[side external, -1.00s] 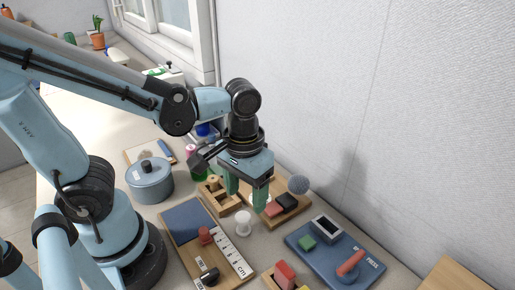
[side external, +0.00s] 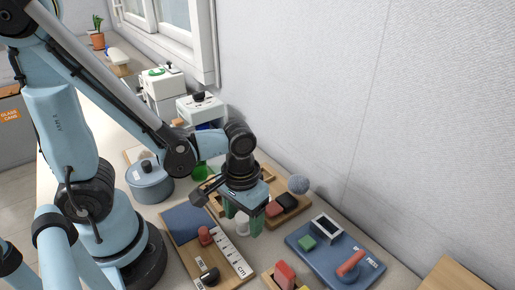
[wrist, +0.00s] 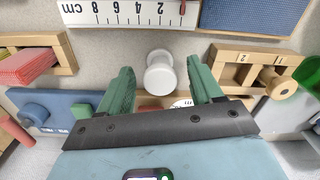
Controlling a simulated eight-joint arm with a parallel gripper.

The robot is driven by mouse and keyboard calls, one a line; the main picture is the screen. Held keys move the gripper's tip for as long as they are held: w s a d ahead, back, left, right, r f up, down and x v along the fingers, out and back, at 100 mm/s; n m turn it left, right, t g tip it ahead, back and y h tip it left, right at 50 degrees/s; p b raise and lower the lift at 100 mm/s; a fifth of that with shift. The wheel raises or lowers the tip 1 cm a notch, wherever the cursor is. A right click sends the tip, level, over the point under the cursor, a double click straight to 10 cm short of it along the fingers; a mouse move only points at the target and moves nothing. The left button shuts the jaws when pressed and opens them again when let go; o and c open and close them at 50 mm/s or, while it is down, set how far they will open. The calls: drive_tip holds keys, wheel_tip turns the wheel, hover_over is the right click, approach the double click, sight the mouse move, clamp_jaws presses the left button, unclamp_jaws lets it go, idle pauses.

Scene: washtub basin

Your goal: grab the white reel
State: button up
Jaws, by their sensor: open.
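The white reel (wrist: 160,80) stands upright on the table, in the middle of the wrist view. In the side view the reel (side external: 242,227) shows partly between the green fingers. My gripper (side external: 243,221) points down over it, jaws open and empty. In the wrist view my gripper (wrist: 160,68) has one finger on each side of the reel, with a gap on both sides. I cannot tell exactly how far down the tips reach along it.
A board with a white ruler (side external: 225,246) lies close on the left. A blue press board (side external: 318,260) is at right. A blue pot (side external: 150,185) stands further left.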

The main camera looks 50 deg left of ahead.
drive_tip(key=shift+f, duration=0.2)
drive_tip(key=c, duration=1.1)
drive_tip(key=shift+r, duration=0.2)
